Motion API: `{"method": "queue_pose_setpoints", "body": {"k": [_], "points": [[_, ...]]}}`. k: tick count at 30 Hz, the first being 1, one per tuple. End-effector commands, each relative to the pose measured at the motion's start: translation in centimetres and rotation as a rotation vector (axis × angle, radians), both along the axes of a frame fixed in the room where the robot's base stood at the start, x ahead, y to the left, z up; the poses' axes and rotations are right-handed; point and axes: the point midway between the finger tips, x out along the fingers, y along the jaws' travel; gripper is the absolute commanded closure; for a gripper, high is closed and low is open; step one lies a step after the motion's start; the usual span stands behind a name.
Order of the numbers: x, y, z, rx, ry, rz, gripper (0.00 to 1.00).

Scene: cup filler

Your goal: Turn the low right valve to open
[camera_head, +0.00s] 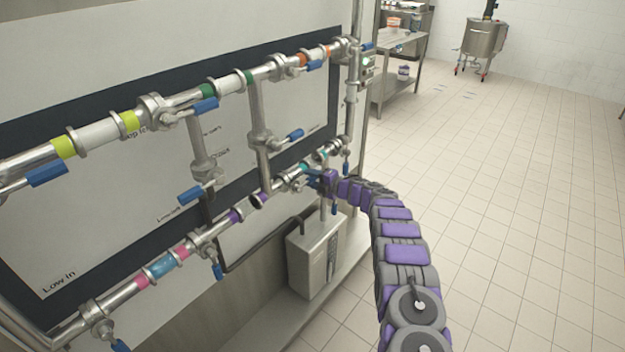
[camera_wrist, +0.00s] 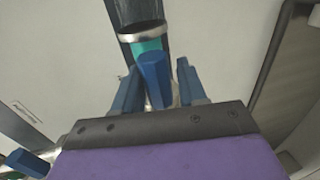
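The low right valve is on the lower pipe (camera_head: 195,242), near its right end. A blue valve handle (camera_wrist: 154,78) stands upright in the middle of the wrist view, in front of a teal-banded pipe (camera_wrist: 148,46). My gripper (camera_wrist: 160,90) has its two blue fingers apart, one on each side of this handle. The left finger overlaps the handle's edge in the picture; I cannot tell whether it touches. In the head view my gripper (camera_head: 318,180) is at the right part of the lower pipe and partly hides the valve there.
Other blue handles hang on the pipes, including one on the upper pipe (camera_head: 205,105) and one on a middle branch (camera_head: 196,192). A steel box (camera_head: 312,258) stands below my gripper.

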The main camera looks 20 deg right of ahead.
Motion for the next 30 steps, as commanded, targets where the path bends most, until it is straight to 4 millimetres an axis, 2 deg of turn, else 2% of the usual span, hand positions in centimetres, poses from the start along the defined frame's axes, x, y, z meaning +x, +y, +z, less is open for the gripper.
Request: {"method": "queue_pose_setpoints", "body": {"k": [3, 11, 17, 23, 30], "points": [[0.0, 0.0, 0.1, 0.000, -0.001, -0.001, 0.48], [-0.1, -0.1, 0.1, 0.001, 0.000, -0.002, 0.48], [-0.9, -0.9, 0.5, 0.002, 0.000, -0.004, 0.48], [-2.8, -2.3, 1.1, 0.001, 0.000, -0.006, 0.48], [-5.9, -4.6, 1.8, 0.004, 0.001, -0.007, 0.48]]}}
